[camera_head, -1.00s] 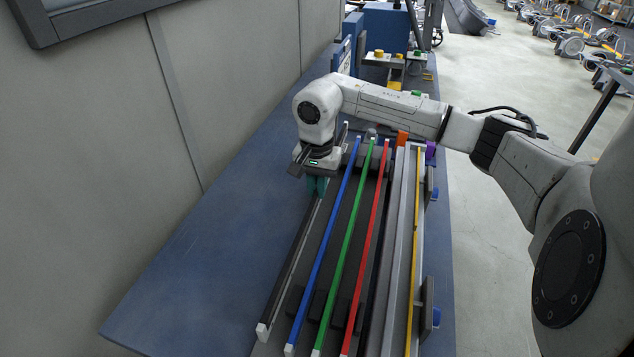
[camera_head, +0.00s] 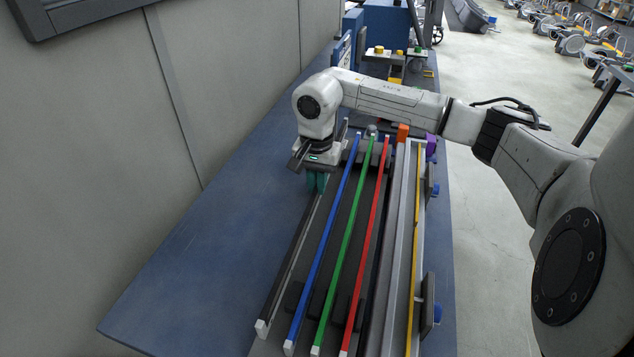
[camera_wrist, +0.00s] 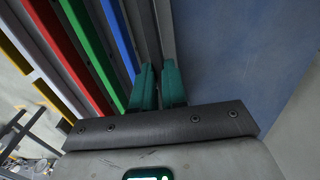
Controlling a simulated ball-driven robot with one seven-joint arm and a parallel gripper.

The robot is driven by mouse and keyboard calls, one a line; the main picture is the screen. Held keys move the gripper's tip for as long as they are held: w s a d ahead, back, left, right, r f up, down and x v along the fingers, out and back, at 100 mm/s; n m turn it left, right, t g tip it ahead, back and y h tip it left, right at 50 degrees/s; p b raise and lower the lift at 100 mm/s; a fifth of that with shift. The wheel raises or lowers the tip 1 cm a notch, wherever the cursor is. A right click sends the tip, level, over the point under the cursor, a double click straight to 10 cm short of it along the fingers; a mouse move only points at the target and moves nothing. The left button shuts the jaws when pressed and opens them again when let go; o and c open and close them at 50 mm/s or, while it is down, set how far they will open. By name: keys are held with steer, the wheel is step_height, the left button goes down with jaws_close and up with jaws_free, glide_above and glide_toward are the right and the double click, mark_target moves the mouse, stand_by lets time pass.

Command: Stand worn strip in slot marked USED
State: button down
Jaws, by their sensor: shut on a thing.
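A long dark strip (camera_head: 287,265) with a pale near end lies leftmost in the row of strips on the blue bench. My gripper (camera_head: 316,185) points down over its far part, and its teal fingers are shut on it. In the wrist view the fingers (camera_wrist: 157,78) stand close together with the dark strip (camera_wrist: 151,38) at their tips. Whether the strip is lifted off its support cannot be told. Any wear on it is too small to see. No USED marking can be read in either view.
Right of the held strip run a blue strip (camera_head: 325,240), a green strip (camera_head: 345,243), a red strip (camera_head: 369,250) and a yellow strip (camera_head: 415,240). Blue-knobbed clamps (camera_head: 431,308) line the right side. The bench (camera_head: 200,270) is clear on the left, beside the wall.

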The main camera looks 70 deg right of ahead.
steer(key=shift+b, duration=0.35)
steer(key=shift+f+b, duration=1.05)
stand_by(0.8)
steer(key=shift+f+b, duration=0.35)
steer(key=shift+f+b, duration=0.7)
steer(key=shift+f, duration=0.1)
steer(key=c, duration=1.1)
jaws_free()
step_height(320, 180, up, 11)
steer(key=shift+f+b, duration=0.1)
steer(key=shift+b, duration=0.5)
